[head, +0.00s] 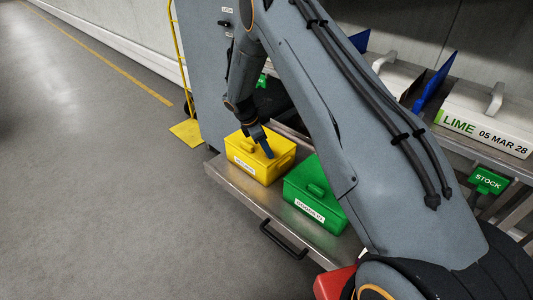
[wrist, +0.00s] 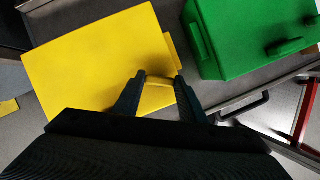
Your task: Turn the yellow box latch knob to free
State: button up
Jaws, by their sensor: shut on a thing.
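The yellow box (head: 280,165) stands shut on a metal cart top, with a white label on its front. It fills the left of the wrist view (wrist: 95,60). My gripper (head: 267,152) reaches down onto its lid. In the wrist view my gripper's two dark fingers (wrist: 160,78) are shut on a small raised yellow part (wrist: 159,82) of the box. I cannot tell whether this part is the latch knob or a lid handle, nor which way a latch is turned. A yellow tab (wrist: 171,50) sticks out at the lid's edge beside the fingers.
A green box (head: 317,197) with a lid handle stands close to the right of the yellow one. The metal cart top (head: 228,181) has a black handle (head: 283,240) in front. A white carton marked LIME (head: 485,125) and a green STOCK sign (head: 488,181) are at right. Open floor lies left.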

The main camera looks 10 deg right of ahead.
jog(key=m+b, duration=0.2)
jog(key=m+g+b, duration=0.1)
jog(key=m+b, duration=0.1)
jog(key=m+g+b, duration=0.1)
jog(key=m, duration=0.1)
jog(key=shift+w+f+y+b, duration=0.15)
jog(key=shift+w+y+b, duration=0.15)
jog(key=shift+y+b, duration=0.1)
jog(key=m+g+b, duration=0.1)
jog(key=m, duration=0.2)
jog(key=m+g+y+b, duration=0.1)
jog(key=m+b, duration=0.1)
jog(key=m, duration=0.1)
jog(key=shift+w+d, duration=0.1)
jog(key=shift+d, duration=0.1)
jog(key=shift+r+b, duration=0.2)
jog(key=shift+b, duration=0.15)
jog(key=o, duration=1.1)
jog(key=shift+c, duration=0.2)
jog(key=b+v, duration=0.1)
jog(key=v, duration=0.6)
jog(key=shift+w+r, duration=0.2)
jog(key=shift+r, duration=0.15)
